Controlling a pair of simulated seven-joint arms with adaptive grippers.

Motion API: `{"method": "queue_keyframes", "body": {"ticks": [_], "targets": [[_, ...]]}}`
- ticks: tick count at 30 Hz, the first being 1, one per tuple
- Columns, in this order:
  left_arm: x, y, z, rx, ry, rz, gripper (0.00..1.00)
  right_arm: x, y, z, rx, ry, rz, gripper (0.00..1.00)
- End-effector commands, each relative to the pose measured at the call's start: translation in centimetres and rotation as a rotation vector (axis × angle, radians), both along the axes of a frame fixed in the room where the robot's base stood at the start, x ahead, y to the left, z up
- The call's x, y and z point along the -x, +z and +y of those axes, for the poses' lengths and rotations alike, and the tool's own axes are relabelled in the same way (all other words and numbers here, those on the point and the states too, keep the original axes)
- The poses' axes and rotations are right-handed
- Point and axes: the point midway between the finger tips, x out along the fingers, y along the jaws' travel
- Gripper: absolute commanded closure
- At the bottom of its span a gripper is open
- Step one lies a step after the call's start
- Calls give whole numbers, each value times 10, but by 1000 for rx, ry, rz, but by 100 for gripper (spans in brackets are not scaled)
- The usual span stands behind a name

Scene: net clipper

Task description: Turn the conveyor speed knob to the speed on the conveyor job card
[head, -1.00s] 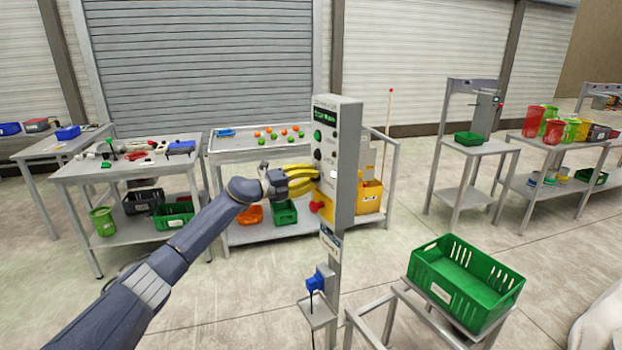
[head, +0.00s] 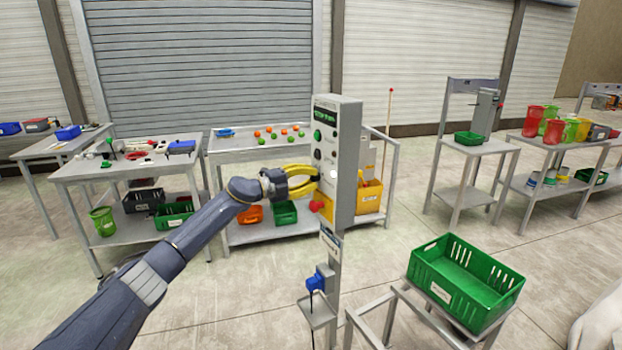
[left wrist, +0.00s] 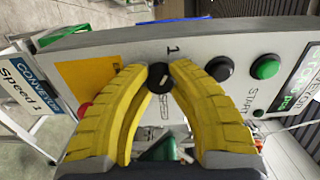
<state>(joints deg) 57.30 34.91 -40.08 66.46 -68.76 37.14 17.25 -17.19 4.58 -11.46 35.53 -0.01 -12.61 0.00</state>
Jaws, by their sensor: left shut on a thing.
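The conveyor control box (head: 347,165) stands on a post in the middle of the head view. My left gripper (head: 316,180) reaches it from the left, its yellow fingertips at the panel. In the left wrist view the left gripper (left wrist: 160,80) is shut on the black speed knob (left wrist: 160,76), one finger on each side. A "1" is printed just above the knob and "SPEED" below it; the pointer direction is too small to tell. The job card (left wrist: 28,88) reads "CONVEYOR Speed 1"; it also hangs below the box in the head view (head: 331,242). My right gripper is not in view.
On the panel are a green START button (left wrist: 265,67), a black button (left wrist: 220,68), a lit display (left wrist: 287,97) and a red button (head: 316,206) on a yellow plate. A green crate (head: 465,283) stands front right. Tables with bins stand behind.

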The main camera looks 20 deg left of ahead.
Motion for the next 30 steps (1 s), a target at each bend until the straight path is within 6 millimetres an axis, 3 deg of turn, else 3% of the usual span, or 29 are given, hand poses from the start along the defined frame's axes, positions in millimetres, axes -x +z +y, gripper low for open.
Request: {"method": "queue_keyframes", "body": {"ticks": [2, 3, 11, 20, 30], "targets": [[-1, 3, 3, 1, 7, -5, 100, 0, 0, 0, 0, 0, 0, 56], [-1, 3, 3, 0, 7, -6, 78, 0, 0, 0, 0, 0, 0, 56], [-1, 2, 2, 0, 3, -3, 49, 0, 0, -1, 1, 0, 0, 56], [1, 0, 3, -1, 2, -1, 49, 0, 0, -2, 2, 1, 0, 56], [35, 0, 37, -3, 4, -1, 49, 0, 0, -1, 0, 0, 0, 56]]}}
